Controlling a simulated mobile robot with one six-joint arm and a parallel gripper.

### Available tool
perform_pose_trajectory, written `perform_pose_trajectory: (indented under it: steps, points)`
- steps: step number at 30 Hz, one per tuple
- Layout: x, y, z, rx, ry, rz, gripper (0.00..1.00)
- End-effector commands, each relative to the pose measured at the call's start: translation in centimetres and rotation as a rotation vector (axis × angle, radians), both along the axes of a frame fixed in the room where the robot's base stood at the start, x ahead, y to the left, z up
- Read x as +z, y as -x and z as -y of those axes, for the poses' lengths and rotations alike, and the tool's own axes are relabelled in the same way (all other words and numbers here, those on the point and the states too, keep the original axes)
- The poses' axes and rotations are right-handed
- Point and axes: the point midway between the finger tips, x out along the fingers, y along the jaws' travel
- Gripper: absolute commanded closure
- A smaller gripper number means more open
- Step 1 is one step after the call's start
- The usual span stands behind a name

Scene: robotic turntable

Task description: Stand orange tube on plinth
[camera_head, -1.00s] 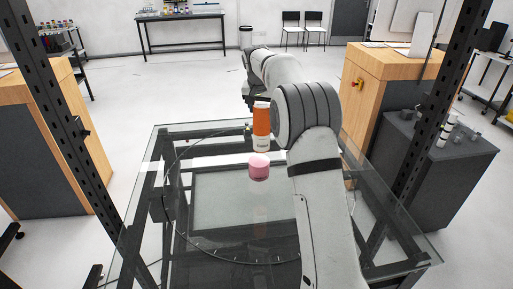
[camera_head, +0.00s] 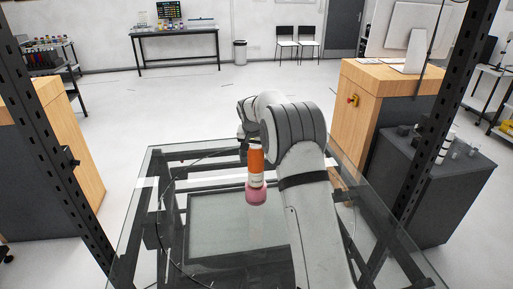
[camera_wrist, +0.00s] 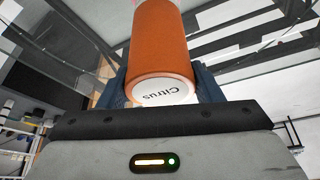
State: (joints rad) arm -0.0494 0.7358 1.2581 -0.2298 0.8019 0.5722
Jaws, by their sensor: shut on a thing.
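The orange tube (camera_head: 256,163) is upright in the head view, with a white lower part bearing dark print. The pink round plinth (camera_head: 256,194) is directly below it on the glass table. The tube's lower end meets or overlaps the plinth's top in the picture; I cannot tell whether they touch. In the wrist view, my gripper (camera_wrist: 158,88) is shut on the orange tube (camera_wrist: 160,40), with a dark blue finger on each side. The tube's white end reads "Citrus". The plinth does not show clearly in the wrist view.
The glass-topped turntable table (camera_head: 240,225) has a dark frame and clear glass around the plinth. My arm comes in from the right of the plinth. Dark perforated posts (camera_head: 45,140) stand at both sides. A wooden cabinet (camera_head: 385,110) is beyond the table at right.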

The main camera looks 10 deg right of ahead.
Motion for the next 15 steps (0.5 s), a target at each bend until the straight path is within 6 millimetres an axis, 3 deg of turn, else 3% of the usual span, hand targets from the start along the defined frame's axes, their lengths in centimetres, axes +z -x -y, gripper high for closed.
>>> perform_pose_trajectory:
  steps: [11, 12, 15]
  points:
    - [-0.82, -0.04, 0.07, -0.001, 0.000, 0.002, 0.86]
    - [-0.70, -0.01, 0.07, -0.001, 0.000, 0.001, 0.38]
    - [-0.68, -0.01, 0.09, -0.001, 0.000, 0.001, 0.29]
